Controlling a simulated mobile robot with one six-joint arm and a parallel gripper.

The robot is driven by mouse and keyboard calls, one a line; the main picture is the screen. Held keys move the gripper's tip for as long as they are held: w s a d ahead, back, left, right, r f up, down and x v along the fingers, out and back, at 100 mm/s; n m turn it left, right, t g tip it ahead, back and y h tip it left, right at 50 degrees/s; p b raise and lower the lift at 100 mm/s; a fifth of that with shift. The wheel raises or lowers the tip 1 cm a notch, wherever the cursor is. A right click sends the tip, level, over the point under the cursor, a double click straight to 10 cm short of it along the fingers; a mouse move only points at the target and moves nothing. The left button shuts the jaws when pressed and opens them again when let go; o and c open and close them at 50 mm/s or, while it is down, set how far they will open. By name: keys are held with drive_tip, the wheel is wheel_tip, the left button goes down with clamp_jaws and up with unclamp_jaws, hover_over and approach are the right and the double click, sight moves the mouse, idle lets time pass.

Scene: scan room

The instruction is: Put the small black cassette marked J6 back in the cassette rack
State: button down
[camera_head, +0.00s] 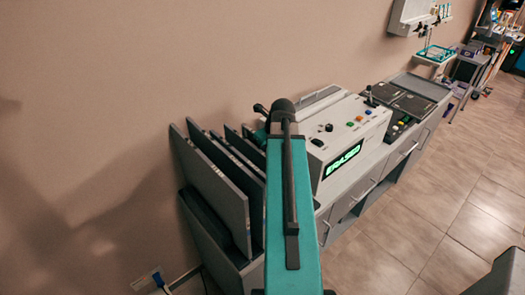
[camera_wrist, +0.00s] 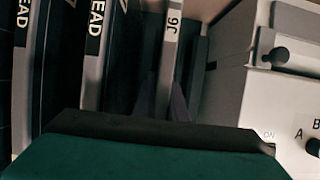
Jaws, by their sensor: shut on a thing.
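The small cassette marked J6 (camera_wrist: 172,40) shows in the wrist view as a pale, narrow spine standing nearly upright. My gripper (camera_wrist: 164,98) is shut on its lower visible part, with a dark finger on each side. The cassette is between the larger cassettes on the left and a dark upright panel on the right. The cassette rack (camera_head: 218,258) stands against the wall in the head view, left of my teal arm. My arm hides the gripper and the J6 cassette there. I cannot tell how deep the cassette sits.
Large dark cassettes (camera_head: 222,185) stand in the rack; two spines ending in "EAD" (camera_wrist: 95,40) are close by in the wrist view. A white machine (camera_head: 345,125) with a green "ERASED" display (camera_head: 343,158) stands immediately right. Open tiled floor (camera_head: 420,215) lies further right.

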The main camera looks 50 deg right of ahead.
drive_tip(key=shift+f, duration=0.2)
drive_tip(key=c, duration=1.7)
unclamp_jaws()
drive_tip(key=shift+f, duration=0.1)
drive_tip(key=shift+s, duration=0.1)
drive_tip(key=shift+b+v, duration=1.4)
drive_tip(key=shift+v, duration=5.55)
drive_tip(key=shift+a, duration=0.1)
wheel_tip(320, 180, up, 6)
drive_tip(key=p, duration=0.6)
